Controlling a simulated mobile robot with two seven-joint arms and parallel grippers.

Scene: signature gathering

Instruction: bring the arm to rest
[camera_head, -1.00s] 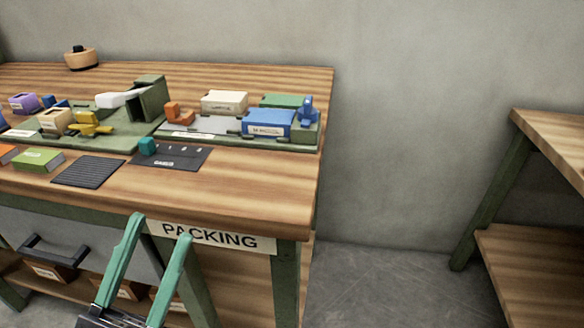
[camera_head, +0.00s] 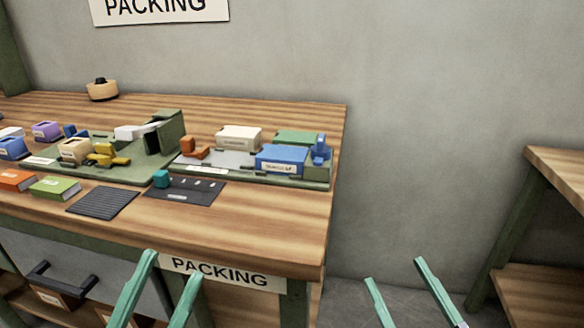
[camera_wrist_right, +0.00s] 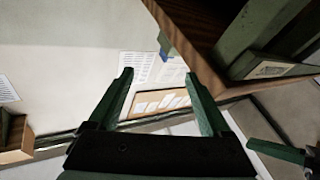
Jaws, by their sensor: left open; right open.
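My left gripper (camera_head: 172,287) is open and empty, low in front of the packing bench (camera_head: 300,215) in the head view, with its green fingers overlapping the bench's front edge near the PACKING label (camera_head: 222,273). My right gripper (camera_head: 395,272) is open and empty, in the free space to the right of the bench. In the right wrist view its two green fingers (camera_wrist_right: 157,82) are spread apart with nothing between them; wall papers and a board show beyond.
The bench carries green trays with a blue box (camera_head: 282,160), a cream box (camera_head: 238,138), a dark mat (camera_head: 185,192) and a striped pad (camera_head: 102,201). Another wooden table (camera_head: 560,172) stands at right, with open floor between.

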